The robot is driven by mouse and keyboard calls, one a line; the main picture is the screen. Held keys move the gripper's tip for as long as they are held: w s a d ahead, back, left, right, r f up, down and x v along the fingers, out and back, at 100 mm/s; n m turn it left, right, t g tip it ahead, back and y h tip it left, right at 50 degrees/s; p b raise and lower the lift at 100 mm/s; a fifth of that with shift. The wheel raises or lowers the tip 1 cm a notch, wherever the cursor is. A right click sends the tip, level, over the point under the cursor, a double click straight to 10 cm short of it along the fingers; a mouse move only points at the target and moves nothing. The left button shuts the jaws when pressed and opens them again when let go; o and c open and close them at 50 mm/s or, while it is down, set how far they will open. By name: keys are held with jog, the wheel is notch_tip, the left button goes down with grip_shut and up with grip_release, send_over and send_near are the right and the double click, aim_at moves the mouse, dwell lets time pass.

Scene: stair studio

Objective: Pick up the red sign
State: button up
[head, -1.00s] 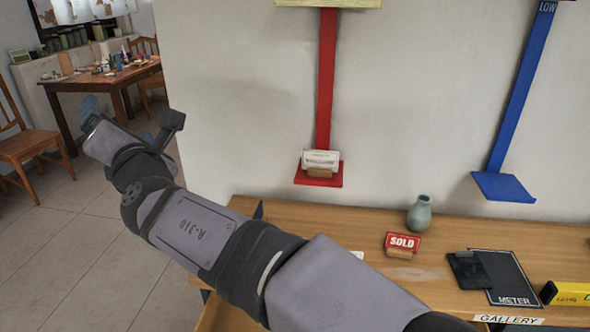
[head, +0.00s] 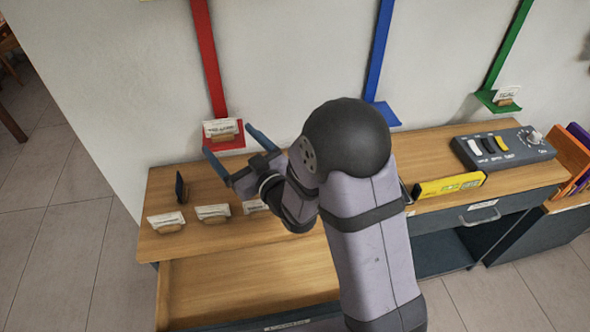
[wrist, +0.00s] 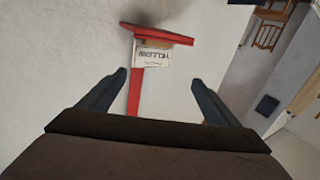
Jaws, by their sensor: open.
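A white card in a small wooden holder (head: 220,129) stands on the red wall shelf (head: 226,146) below a red strip. In the wrist view the card (wrist: 153,56) appears upside down, with lettering that seems to read YELLOW, beside the red shelf (wrist: 160,34). My gripper (head: 228,139) is open and empty in front of this shelf. In the wrist view its fingers (wrist: 160,76) are spread on either side of the red strip, and the card lies beyond them. No red SOLD sign shows now; my arm covers part of the desk.
The wooden desk (head: 165,245) holds a small dark upright piece (head: 180,188) and several cards in holders (head: 212,212). A yellow bar (head: 450,185) and a grey switch box (head: 503,147) are at right. Blue (head: 383,115) and green (head: 498,101) shelves are on the wall.

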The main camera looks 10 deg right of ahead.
jog(key=d+m+t+h+p, duration=0.2)
jog(key=d+m+h, duration=0.35)
jog(key=d, duration=0.55)
jog(key=s+d+f+g+h, duration=0.1)
jog(key=s+d+f, duration=0.1)
jog(key=f, duration=0.3)
jog(key=s+d+f+m+g+h, duration=0.1)
jog(key=s+d+f+g+h, duration=0.1)
jog(key=f, duration=0.3)
jog(key=s+d+f+m+g+h+p, duration=0.1)
jog(key=d+f, duration=0.1)
jog(key=f, duration=0.2)
jog(key=shift+s+d+f+g, duration=0.25)
jog(key=shift+s+f+g, duration=0.15)
jog(key=b+x, duration=0.1)
jog(key=b, duration=0.3)
jog(key=shift+w+f+b, duration=0.2)
jog(key=shift+f+b, duration=0.05)
jog(key=shift+b, duration=0.05)
jog(key=shift+w+b, duration=0.2)
jog(key=shift+b, duration=0.75)
jog(key=shift+f+b, duration=0.1)
jog(key=shift+b, duration=0.35)
jog(key=shift+w+b, duration=0.1)
jog(key=shift+b, duration=0.6)
